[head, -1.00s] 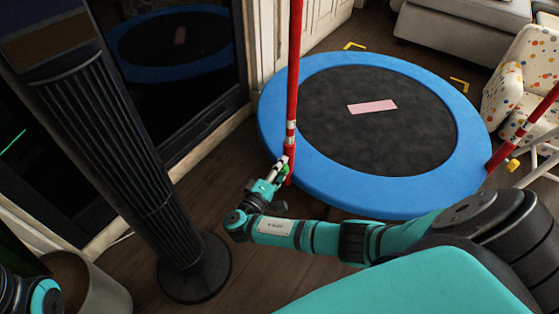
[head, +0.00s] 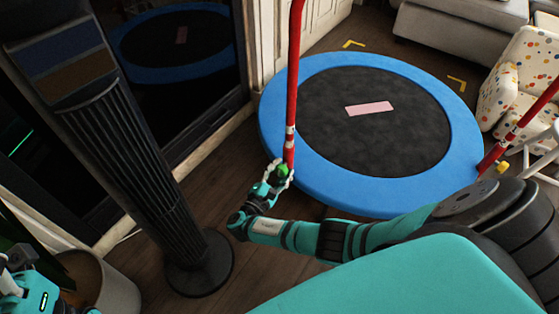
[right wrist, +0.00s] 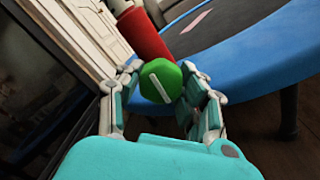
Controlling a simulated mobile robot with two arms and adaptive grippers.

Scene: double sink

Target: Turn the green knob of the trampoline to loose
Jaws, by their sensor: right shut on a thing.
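The green knob (head: 282,170) sits low on the red upright post (head: 292,110) at the left edge of the blue-rimmed trampoline (head: 273,132). In the right wrist view the knob (right wrist: 151,94) is a green hexagonal head with a white bar that slants down to the right. My right gripper (head: 279,173) is shut on the knob, its fingers on either side, as the right wrist view (right wrist: 163,88) also shows. Part of my left arm shows at the lower left of the head view; its fingers are not visible.
A dark tower fan (head: 140,170) stands left of the post, beside a pale bin (head: 105,285). A second red post (head: 515,135) with a yellow knob (head: 502,167) is on the right, near a dotted chair (head: 535,60).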

